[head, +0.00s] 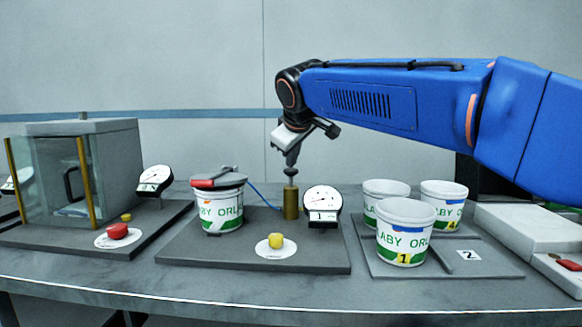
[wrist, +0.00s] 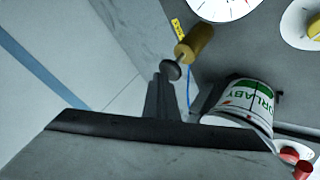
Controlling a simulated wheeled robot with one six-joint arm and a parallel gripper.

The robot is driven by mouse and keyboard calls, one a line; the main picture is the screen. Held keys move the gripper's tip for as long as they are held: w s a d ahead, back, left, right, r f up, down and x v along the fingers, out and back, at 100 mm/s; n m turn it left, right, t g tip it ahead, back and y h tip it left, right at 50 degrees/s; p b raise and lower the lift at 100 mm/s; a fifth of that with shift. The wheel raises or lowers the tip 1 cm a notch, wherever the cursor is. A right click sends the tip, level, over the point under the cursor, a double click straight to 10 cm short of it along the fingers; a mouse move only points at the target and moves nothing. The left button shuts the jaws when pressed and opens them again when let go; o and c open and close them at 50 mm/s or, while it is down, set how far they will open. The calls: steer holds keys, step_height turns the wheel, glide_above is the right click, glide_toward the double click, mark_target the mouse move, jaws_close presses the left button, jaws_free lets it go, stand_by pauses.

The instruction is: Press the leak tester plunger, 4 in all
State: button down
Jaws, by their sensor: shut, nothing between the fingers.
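The leak tester plunger shows a dark round knob (head: 290,172) on a thin rod above a brass cylinder (head: 290,204), behind the middle of a dark plate (head: 250,257). In the wrist view the brass cylinder (wrist: 194,43) and the knob (wrist: 171,70) lie just beyond my fingertips. My gripper (head: 291,163) points down, shut and empty, right over the knob. I cannot tell whether the fingertips touch the knob. In the wrist view my gripper (wrist: 163,80) overlaps the knob's edge. A gauge marked 1 (head: 322,201) stands right of the cylinder.
A clamped, lidded tub (head: 220,213) stands left of the plunger, and a yellow button (head: 276,241) in front. Three open tubs (head: 404,230) stand on a tray (head: 490,268) at right. A glass-doored chamber (head: 110,170) and red button (head: 117,231) are at left.

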steer(key=shift+r, duration=1.15)
steer(key=shift+r, duration=2.5)
stand_by(0.4)
step_height(320, 180, up, 4)
steer(key=shift+f, duration=0.1)
steer(key=shift+f, duration=0.1)
stand_by(0.4)
glide_above(292, 170)
steer(key=shift+s+f, duration=0.2)
steer(key=shift+f, duration=4.1)
steer(key=shift+f, duration=0.1)
